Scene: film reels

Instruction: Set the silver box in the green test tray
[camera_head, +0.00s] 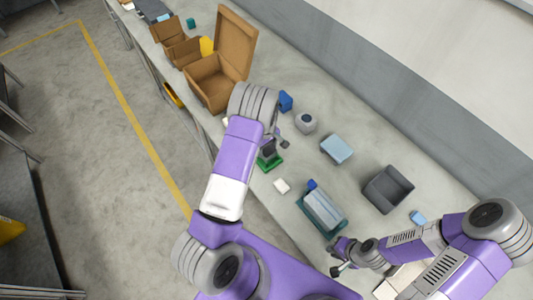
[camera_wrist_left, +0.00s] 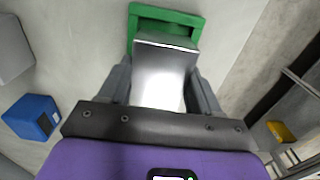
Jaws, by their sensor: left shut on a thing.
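The silver box (camera_wrist_left: 163,75) is held between the two fingers of my left gripper (camera_wrist_left: 160,88) in the left wrist view. The green test tray (camera_wrist_left: 188,17) lies just beyond the box, which covers part of the tray's near side. I cannot tell whether the box touches the tray. In the head view my left gripper (camera_head: 271,143) is above the green tray (camera_head: 273,164), and my arm hides much of the area. My right gripper (camera_head: 340,256) is at the lower right, close to a teal tray; its fingers are too small to read.
A teal tray with a grey-blue block (camera_head: 324,209), a dark grey bin (camera_head: 388,190), a light blue box (camera_head: 336,149) and a grey rounded item (camera_head: 305,122) stand on the counter. A blue box (camera_wrist_left: 34,117) is left of my left gripper. An open cardboard box (camera_head: 213,82) stands behind.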

